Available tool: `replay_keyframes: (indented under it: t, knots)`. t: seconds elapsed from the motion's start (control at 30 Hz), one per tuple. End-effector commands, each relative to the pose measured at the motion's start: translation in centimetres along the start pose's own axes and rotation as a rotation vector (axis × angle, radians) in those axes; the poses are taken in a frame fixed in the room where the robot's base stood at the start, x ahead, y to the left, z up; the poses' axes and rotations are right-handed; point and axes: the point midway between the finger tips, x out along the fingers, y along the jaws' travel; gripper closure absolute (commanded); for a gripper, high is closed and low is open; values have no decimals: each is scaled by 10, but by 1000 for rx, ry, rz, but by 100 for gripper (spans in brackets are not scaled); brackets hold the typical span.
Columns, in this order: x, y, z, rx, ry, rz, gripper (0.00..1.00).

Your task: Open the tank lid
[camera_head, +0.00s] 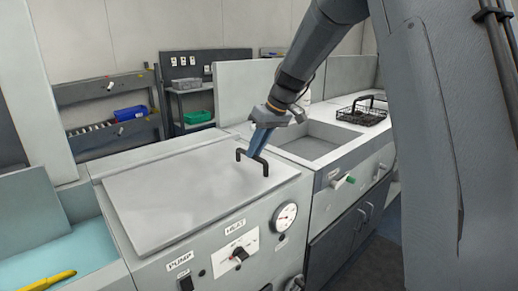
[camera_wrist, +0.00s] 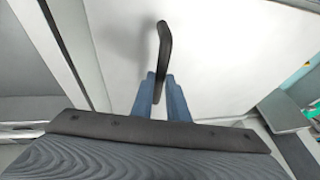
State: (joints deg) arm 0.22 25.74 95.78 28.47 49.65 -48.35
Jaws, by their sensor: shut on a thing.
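The tank lid (camera_head: 175,193) is a flat light grey panel. It lies flat and closed on top of the tank unit. Its black U-shaped handle (camera_head: 265,165) stands up near the lid's right edge. My gripper (camera_head: 254,155), with blue fingers, reaches down to the handle and is shut on it. In the wrist view the two blue fingers (camera_wrist: 159,88) sit on either side of the dark handle (camera_wrist: 164,42), with the pale lid (camera_wrist: 215,60) behind. The fingers hide part of the handle.
The tank front (camera_head: 215,262) has PUMP and HEAT switches and a round gauge (camera_head: 284,216). To the right are an open sink basin (camera_head: 308,143) and a black wire basket (camera_head: 362,112). To the left is a light blue basin (camera_head: 75,258) with a yellow object (camera_head: 47,279).

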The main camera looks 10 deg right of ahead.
Motion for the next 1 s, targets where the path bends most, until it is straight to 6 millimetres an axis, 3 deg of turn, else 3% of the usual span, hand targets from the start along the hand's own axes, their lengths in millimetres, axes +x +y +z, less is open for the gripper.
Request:
replay_keyframes:
  t: [0.33, 0.37, 0.47, 0.77, 1.0]
  knots:
    - [-2, 3, -1, 0, 5, 5, 100]
    - [-2, 3, -1, 0, 5, 5, 81]
    - [-2, 3, -1, 0, 4, 4, 68]
    - [-2, 0, -1, -2, 2, 2, 68]
    - [-31, -1, -1, -4, 5, 4, 68]
